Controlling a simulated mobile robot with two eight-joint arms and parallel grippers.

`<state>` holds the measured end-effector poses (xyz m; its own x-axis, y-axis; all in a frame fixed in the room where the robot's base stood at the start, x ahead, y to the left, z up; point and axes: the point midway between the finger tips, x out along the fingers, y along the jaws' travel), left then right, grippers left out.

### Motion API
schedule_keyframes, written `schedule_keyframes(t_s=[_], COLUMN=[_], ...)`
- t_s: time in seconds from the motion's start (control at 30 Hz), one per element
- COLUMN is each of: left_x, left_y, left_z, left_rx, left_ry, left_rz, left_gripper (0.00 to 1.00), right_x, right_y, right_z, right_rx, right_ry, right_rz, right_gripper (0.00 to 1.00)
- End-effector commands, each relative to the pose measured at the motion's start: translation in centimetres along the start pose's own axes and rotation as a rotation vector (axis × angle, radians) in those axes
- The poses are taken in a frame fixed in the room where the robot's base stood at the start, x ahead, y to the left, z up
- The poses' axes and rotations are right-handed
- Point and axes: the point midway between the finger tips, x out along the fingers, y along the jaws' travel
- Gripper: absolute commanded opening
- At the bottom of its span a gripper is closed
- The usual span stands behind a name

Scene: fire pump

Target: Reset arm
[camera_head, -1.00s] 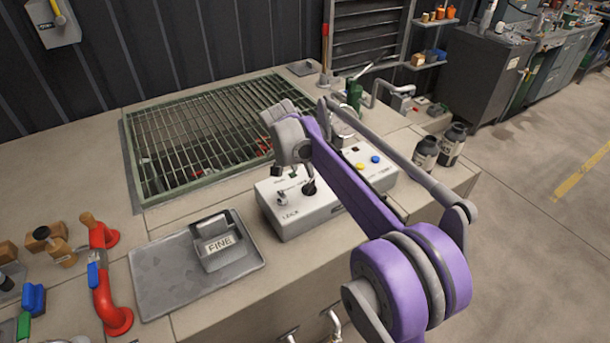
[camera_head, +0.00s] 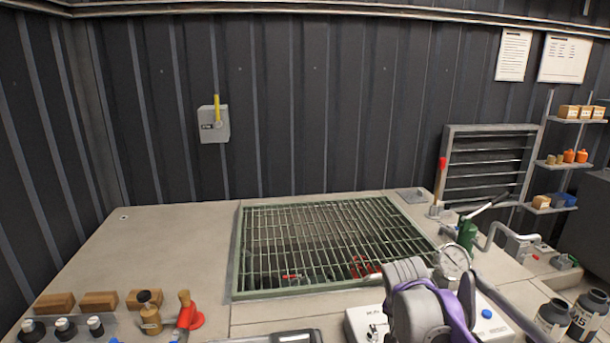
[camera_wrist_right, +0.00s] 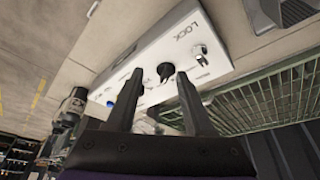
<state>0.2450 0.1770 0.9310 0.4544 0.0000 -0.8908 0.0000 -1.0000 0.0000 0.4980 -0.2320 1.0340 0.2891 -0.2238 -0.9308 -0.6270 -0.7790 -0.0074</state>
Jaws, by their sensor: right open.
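My right arm, purple and grey, rises at the bottom right of the head view and covers part of the white control box (camera_head: 365,324). Its gripper is hidden there behind the arm. In the right wrist view the two dark fingers of my right gripper (camera_wrist_right: 158,88) are apart with nothing held between them. Beyond them is the same control box (camera_wrist_right: 150,55), with a black knob (camera_wrist_right: 165,71), a switch and a LOCK label. I cannot tell the exact gap between fingers and box. My left gripper is in neither view.
A green-framed grating (camera_head: 320,240) is set in the worktop (camera_head: 150,245). A pressure gauge (camera_head: 453,260), a green hand pump (camera_head: 467,234) and dark bottles (camera_head: 588,312) stand at right. A grey wall box (camera_head: 214,125) hangs behind.

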Motion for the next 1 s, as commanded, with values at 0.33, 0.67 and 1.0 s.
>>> schedule_keyframes(t_s=[0.33, 0.67, 1.0], left_x=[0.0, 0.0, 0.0], left_y=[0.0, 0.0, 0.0], left_z=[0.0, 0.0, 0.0], left_rx=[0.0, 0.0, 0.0], left_ry=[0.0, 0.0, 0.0], left_rz=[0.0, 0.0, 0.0], left_gripper=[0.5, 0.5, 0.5], right_x=[-1.8, 0.2, 1.1], right_y=[5.9, 10.6, 11.7], right_z=[12.1, 22.7, 25.3], right_rx=[-0.309, -0.557, -0.62], right_ry=[0.018, 0.072, 0.091], right_rz=[-0.14, -0.247, -0.271], right_gripper=[0.53, 0.53, 0.53])
